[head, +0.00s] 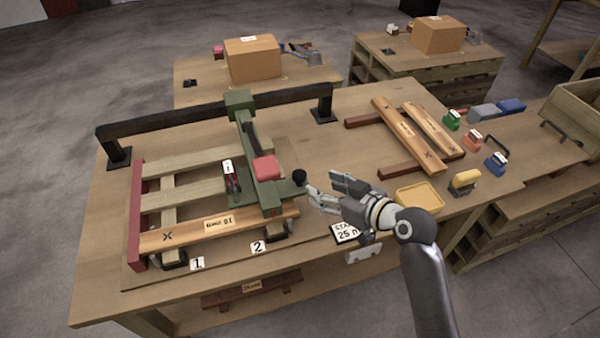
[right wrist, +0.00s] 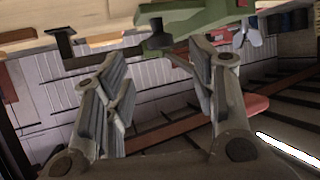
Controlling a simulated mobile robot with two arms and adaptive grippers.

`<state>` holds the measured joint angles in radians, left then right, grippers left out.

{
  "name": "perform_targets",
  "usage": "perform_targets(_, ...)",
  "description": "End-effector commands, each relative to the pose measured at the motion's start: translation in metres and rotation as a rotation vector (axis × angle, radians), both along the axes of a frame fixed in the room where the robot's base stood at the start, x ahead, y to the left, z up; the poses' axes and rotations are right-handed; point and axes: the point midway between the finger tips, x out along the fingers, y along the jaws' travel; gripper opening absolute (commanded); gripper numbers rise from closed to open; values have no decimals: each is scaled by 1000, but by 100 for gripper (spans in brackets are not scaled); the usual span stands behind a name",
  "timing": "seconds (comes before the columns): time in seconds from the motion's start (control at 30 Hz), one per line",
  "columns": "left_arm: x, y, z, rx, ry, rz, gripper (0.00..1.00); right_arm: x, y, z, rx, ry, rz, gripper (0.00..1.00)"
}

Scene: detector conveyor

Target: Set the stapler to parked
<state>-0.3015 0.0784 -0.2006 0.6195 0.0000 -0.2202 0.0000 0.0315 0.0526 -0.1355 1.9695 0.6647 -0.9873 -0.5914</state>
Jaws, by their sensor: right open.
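The stapler is a green carriage (head: 250,150) with a red block (head: 265,168) on top. It hangs across the pallet from a dark rail (head: 215,113). A black knob (head: 299,177) stands on its green side arm at the right. The knob and green arm also show in the right wrist view, the knob (right wrist: 157,38) below the green arm (right wrist: 205,17). My right gripper (head: 322,187) is open and empty, just right of the knob, and appears apart from it. In the right wrist view its fingers (right wrist: 158,68) are spread, with the knob beyond them. My left gripper is out of view.
A wooden pallet (head: 185,190) with a labelled board (head: 160,240) lies under the stapler. A yellow tray (head: 420,197) and a white sign (head: 343,234) lie near my right arm. Loose planks (head: 400,135) and small coloured tools (head: 471,140) occupy the right of the bench.

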Motion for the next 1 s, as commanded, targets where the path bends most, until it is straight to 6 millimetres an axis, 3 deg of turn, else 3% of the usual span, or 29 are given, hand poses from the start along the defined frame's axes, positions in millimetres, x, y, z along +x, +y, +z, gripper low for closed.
perform_targets(0.17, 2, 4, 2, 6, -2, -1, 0, 9, 7, 6, 10, -22, 10, 52)
perform_targets(0.7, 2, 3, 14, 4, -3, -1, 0, 62, 53, -24, 9, -19, 9, 52)
perform_targets(1.0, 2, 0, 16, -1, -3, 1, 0, 78, 65, -33, 7, -20, 8, 52)
